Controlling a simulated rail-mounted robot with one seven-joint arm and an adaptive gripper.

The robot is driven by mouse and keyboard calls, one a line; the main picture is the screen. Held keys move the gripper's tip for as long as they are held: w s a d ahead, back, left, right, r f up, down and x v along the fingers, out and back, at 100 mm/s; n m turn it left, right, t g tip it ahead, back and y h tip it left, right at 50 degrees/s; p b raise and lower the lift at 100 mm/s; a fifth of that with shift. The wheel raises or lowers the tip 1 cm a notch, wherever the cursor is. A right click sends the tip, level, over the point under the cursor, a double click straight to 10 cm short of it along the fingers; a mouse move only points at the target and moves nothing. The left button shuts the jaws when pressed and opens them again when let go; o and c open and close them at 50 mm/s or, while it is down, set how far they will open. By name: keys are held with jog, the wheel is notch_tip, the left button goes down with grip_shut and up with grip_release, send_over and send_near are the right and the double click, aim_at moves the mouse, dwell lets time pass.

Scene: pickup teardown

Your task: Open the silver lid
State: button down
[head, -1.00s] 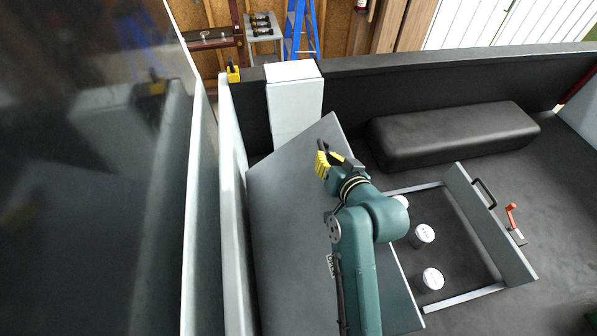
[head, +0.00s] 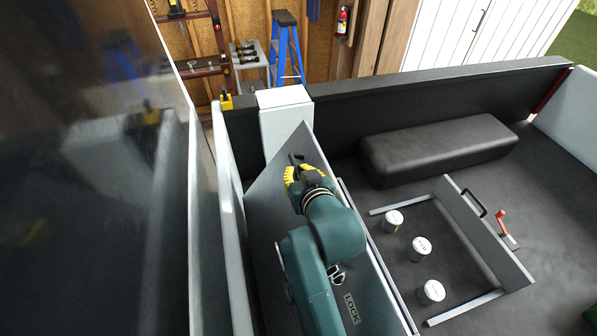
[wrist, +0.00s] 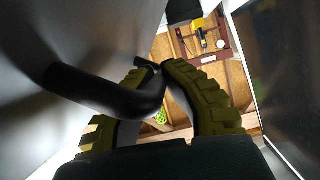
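The silver lid (head: 262,215) is a large flat grey panel at the centre left of the head view, tilted up toward the left wall. A LOCK label (head: 352,309) shows on its face beside my arm. My gripper (head: 295,170) is at the lid's upper part. In the wrist view its yellow-padded fingers (wrist: 161,68) curve together around a black curved handle (wrist: 115,93) beside the grey panel. The fingertips nearly meet, with the bar between the fingers. The exact contact is partly hidden. My arm covers much of the lid's middle.
Three white-topped cans (head: 418,249) stand right of the lid. A grey upright panel (head: 495,240) with a black handle and a red lever (head: 503,224) stands beyond. A black padded box (head: 437,150) lies behind. A white column (head: 286,118) and left wall (head: 231,205) are close to the lid.

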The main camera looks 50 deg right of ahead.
jog(key=c, duration=1.4)
grip_release()
jog(key=shift+a+f, duration=0.1)
jog(key=shift+f, duration=0.25)
jog(key=shift+o, duration=0.2)
jog(key=shift+r, duration=0.15)
jog(key=v, duration=1.2)
